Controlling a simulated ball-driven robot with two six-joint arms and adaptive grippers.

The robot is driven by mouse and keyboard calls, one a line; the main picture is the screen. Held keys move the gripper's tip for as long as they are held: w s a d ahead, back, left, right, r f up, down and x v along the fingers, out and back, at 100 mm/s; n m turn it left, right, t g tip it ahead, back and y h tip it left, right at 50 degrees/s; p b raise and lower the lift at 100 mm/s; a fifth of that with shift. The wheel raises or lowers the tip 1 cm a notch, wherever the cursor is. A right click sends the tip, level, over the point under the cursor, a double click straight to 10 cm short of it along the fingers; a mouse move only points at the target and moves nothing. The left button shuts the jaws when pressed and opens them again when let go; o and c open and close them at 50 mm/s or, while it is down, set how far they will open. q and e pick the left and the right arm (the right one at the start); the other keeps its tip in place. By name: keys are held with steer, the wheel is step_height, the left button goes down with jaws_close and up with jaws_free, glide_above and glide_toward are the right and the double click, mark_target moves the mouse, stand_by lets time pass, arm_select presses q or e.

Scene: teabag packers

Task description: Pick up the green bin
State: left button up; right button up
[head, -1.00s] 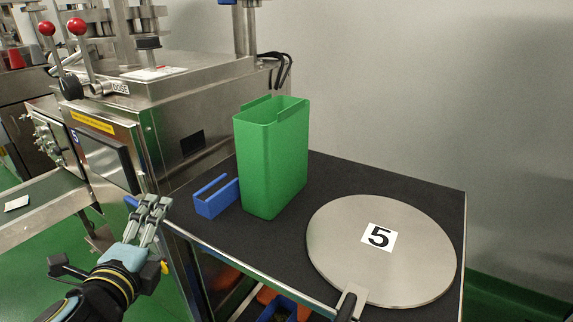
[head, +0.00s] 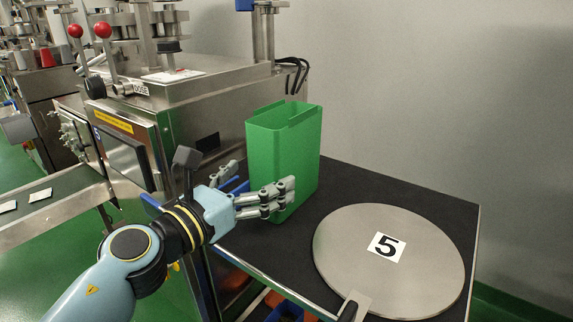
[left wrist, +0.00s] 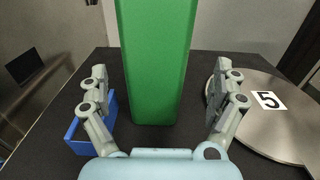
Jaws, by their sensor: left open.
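The green bin (head: 285,146) is a tall, open-topped box standing upright on the black table top (head: 388,187). My left gripper (head: 263,188) is at the bin's near side, low on it, with one finger in front of the bin's face and the other at its left. In the left wrist view the green bin (left wrist: 156,65) stands between and beyond the two spread fingers of the left gripper (left wrist: 163,95), with gaps at both sides. The left gripper is open and empty. My right gripper does not show.
A small blue holder (left wrist: 92,128) stands left of the bin, mostly hidden by my gripper in the head view. A round metal plate (head: 350,245) marked 5 lies to the right. A steel machine (head: 190,110) stands behind left, and a wall behind.

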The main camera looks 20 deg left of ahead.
arm_select(q)
steer(key=x, duration=0.6)
steer(key=shift+w+a+f, duration=0.15)
steer(key=shift+w+a, duration=0.05)
steer(key=shift+a, duration=0.05)
steer(key=c, duration=1.6)
